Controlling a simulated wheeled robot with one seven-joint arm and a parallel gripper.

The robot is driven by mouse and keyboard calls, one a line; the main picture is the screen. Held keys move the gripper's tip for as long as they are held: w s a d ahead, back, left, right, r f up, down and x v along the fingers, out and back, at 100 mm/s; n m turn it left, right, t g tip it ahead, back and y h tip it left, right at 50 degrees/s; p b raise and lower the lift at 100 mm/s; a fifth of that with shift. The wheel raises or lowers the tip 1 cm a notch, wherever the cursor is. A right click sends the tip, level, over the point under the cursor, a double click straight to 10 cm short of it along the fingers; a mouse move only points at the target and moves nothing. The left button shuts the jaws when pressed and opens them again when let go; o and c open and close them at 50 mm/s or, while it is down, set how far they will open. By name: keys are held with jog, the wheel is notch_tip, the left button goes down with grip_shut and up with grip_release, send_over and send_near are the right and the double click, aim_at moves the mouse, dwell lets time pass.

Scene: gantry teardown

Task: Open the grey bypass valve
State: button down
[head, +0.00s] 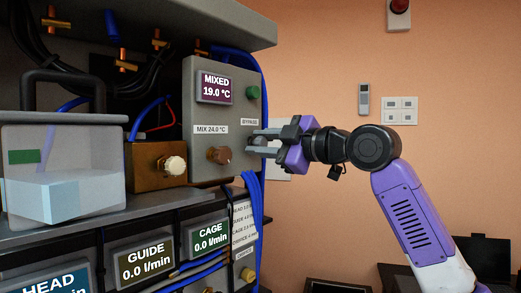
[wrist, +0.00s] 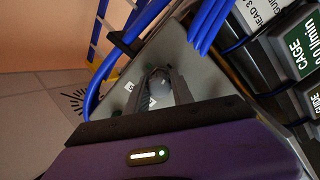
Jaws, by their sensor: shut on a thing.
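The grey bypass valve (wrist: 159,88) shows in the wrist view as a small grey knob on the side of the grey panel box, between my two fingers. In the head view my fingers largely hide it, just below the BYPASS label (head: 249,122). My gripper (head: 255,143) reaches in from the right and is shut on the valve. It also shows in the wrist view (wrist: 158,92), with a finger on each side of the knob. The valve's exact turn angle cannot be told.
A brown knob (head: 219,155) sits left of my gripper, under a MIX 24.0 °C label. The MIXED display (head: 215,88) reads 19.0 °C, with a green button (head: 253,93) beside it. Blue hoses (head: 255,205) hang close below my fingers. Free room lies right, before the orange wall.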

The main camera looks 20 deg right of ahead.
jog(key=n+b, duration=0.1)
jog(key=n, duration=0.2)
jog(key=shift+f+n+b, duration=0.15)
jog(key=shift+n+b, duration=0.15)
jog(key=shift+n, duration=0.1)
jog(key=n+b, duration=0.1)
jog(key=n, duration=0.2)
jog(key=shift+n, duration=0.3)
jog(key=n, duration=0.3)
jog(key=shift+n+b, duration=0.3)
jog(key=shift+b, duration=0.05)
jog(key=shift+f+n, duration=0.1)
jog(key=shift+n, duration=1.6)
jog(key=c, duration=1.1)
grip_release()
jog(key=shift+s+d, duration=0.1)
